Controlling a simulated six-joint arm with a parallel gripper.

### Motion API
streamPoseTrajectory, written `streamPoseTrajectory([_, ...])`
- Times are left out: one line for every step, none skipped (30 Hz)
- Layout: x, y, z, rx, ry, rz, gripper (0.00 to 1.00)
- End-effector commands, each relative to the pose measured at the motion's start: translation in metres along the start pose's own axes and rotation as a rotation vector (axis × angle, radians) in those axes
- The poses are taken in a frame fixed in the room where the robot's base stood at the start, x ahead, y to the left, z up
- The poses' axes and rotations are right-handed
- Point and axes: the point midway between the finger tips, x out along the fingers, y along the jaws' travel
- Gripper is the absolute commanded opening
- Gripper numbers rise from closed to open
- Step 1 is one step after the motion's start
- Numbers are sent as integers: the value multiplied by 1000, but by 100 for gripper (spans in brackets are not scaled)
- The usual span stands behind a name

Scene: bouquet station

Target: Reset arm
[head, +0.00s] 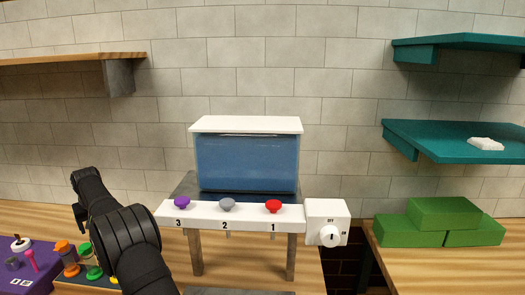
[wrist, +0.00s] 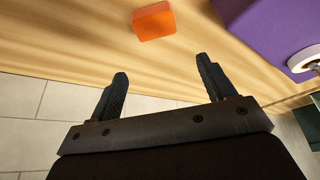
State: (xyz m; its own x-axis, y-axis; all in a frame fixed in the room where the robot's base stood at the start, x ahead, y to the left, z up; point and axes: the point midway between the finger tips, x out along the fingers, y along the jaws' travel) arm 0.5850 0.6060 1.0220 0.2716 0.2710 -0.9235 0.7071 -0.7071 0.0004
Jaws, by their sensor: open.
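My gripper (wrist: 160,66) shows in the wrist view with its two dark fingers spread wide apart. Nothing is between them. An orange block (wrist: 153,20) lies on the wooden surface beyond the fingertips, apart from them. In the head view my black arm rises at the lower left, in front of the wooden counter, and bends at its top. I cannot make out the gripper fingers there.
A blue-fronted box with a white lid (head: 247,160) stands behind a white panel (head: 240,217) with purple, grey and red knobs. Left are a purple mat (head: 45,262) and small coloured items. Right are green blocks (head: 445,213), teal shelves (head: 455,143) and a white dial box (head: 327,221).

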Motion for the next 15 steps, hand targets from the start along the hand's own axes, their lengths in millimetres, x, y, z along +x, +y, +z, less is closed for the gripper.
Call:
streamPoseTrajectory([-10, 7, -3, 11, 4, 5, 76])
streamPoseTrajectory([-14, 11, -4, 16, 3, 8, 76])
streamPoseTrajectory([-21, 15, -6, 23, 2, 11, 76])
streamPoseTrajectory([-26, 18, -7, 28, 2, 14, 76])
streamPoseTrajectory([-31, 21, -8, 33, 2, 16, 76])
streamPoseTrajectory([-38, 25, -9, 40, 1, 20, 76])
streamPoseTrajectory([-43, 28, -10, 46, 2, 22, 76])
streamPoseTrajectory([-48, 32, -11, 52, 2, 25, 76])
streamPoseTrajectory([-54, 36, -12, 60, 1, 28, 76])
streamPoseTrajectory([-59, 39, -13, 66, 1, 31, 76])
streamPoseTrajectory([-64, 43, -14, 72, 1, 34, 76])
streamPoseTrajectory([-71, 47, -14, 79, 0, 37, 76])
streamPoseTrajectory([-76, 50, -15, 85, 1, 40, 76])
streamPoseTrajectory([-81, 53, -15, 90, 1, 42, 76])
streamPoseTrajectory([-88, 58, -16, 98, 1, 46, 76])
